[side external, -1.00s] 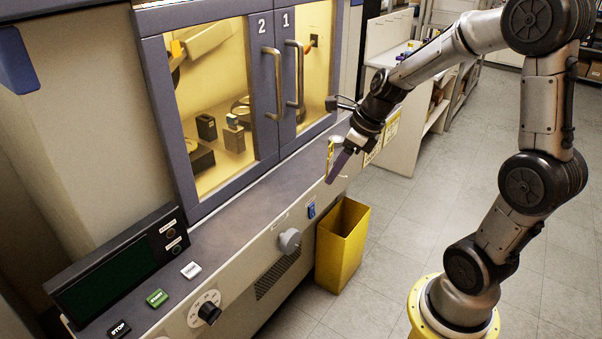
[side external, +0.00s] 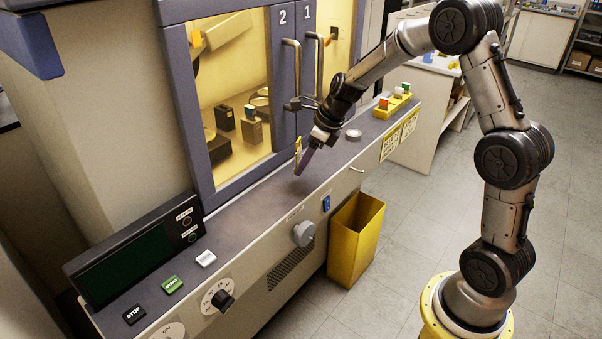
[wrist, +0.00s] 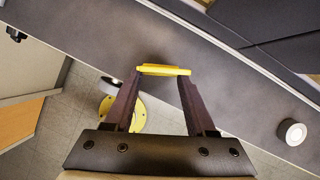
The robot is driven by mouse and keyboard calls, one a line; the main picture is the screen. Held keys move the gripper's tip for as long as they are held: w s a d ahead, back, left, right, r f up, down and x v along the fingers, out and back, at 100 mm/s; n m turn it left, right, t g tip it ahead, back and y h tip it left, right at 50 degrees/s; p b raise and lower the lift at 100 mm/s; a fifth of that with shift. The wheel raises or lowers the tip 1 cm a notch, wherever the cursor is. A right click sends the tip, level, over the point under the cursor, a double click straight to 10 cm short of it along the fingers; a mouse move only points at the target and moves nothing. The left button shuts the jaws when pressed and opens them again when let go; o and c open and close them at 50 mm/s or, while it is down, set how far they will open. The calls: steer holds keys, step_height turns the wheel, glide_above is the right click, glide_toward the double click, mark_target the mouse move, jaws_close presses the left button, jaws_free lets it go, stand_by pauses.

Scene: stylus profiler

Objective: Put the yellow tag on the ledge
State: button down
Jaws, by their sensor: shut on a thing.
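The yellow tag (side external: 298,150) is a thin, flat yellow piece. In the wrist view the tag (wrist: 164,70) spans crosswise between my fingertips. My gripper (side external: 304,163) is shut on it, pointing down over the ledge (side external: 245,215). The ledge is the dark grey counter strip running below the cabinet doors; in the wrist view the ledge (wrist: 235,100) passes under the tag. The tag appears to be above the ledge surface, with the exact gap unclear.
Cabinet doors with handles (side external: 291,85) stand close behind my gripper. A white round piece (side external: 353,134) and a yellow tray with coloured blocks (side external: 392,106) sit farther right on the ledge. A display (side external: 130,252) and buttons are at left. A yellow bin (side external: 356,240) stands below.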

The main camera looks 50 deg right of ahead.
mark_target(296, 182)
steer(key=shift+w+f, duration=0.45)
steer(key=shift+f, duration=0.05)
steer(key=shift+w+d+f, duration=0.1)
steer(key=shift+w+f, duration=0.1)
steer(key=shift+f, duration=0.8)
steer(key=shift+w+d+f, duration=0.1)
steer(key=shift+w+f, duration=0.05)
steer(key=shift+f, duration=0.8)
steer(key=shift+f, duration=0.15)
steer(key=shift+c, duration=1.1)
jaws_free()
